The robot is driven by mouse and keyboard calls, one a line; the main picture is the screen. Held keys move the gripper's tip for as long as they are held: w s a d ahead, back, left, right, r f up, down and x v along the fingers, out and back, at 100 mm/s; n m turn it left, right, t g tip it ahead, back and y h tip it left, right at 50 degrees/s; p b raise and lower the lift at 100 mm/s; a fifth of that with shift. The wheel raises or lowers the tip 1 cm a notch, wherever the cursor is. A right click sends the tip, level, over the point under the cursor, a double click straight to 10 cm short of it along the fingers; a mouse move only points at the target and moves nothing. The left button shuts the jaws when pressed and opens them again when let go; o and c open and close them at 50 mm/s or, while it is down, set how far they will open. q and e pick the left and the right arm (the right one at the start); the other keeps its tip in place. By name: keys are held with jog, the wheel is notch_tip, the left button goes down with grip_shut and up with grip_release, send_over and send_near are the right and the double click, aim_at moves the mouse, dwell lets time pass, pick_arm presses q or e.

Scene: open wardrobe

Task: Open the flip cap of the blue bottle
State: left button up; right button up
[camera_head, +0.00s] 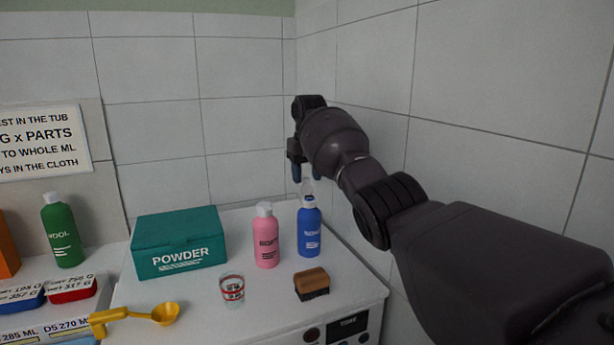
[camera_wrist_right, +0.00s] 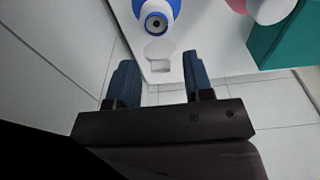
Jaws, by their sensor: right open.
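The blue bottle (camera_head: 309,236) stands upright on the white worktop, right of the pink bottle. Its white flip cap (camera_head: 307,188) stands up above the neck. In the right wrist view the blue bottle (camera_wrist_right: 156,8) shows from above with a dark round opening bared. The white lid (camera_wrist_right: 160,50) is swung away from that opening, towards my fingers. My right gripper (camera_head: 307,178) is above and just behind the bottle top, pointing down. Its fingers are open, with the lid near the gap between them; I see no clear contact. My left gripper is not in view.
The pink bottle (camera_head: 266,240) stands close left of the blue one. A teal POWDER box (camera_head: 179,243), a glass (camera_head: 232,289), a brown-topped brush (camera_head: 312,282) and a yellow scoop (camera_head: 165,313) share the worktop. Tiled walls (camera_head: 375,60) rise close behind and right.

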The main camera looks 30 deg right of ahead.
aim_at(308, 199)
notch_tip(308, 199, up, 10)
jog(key=s, duration=0.1)
jog(key=shift+r, duration=0.15)
dwell(0.5)
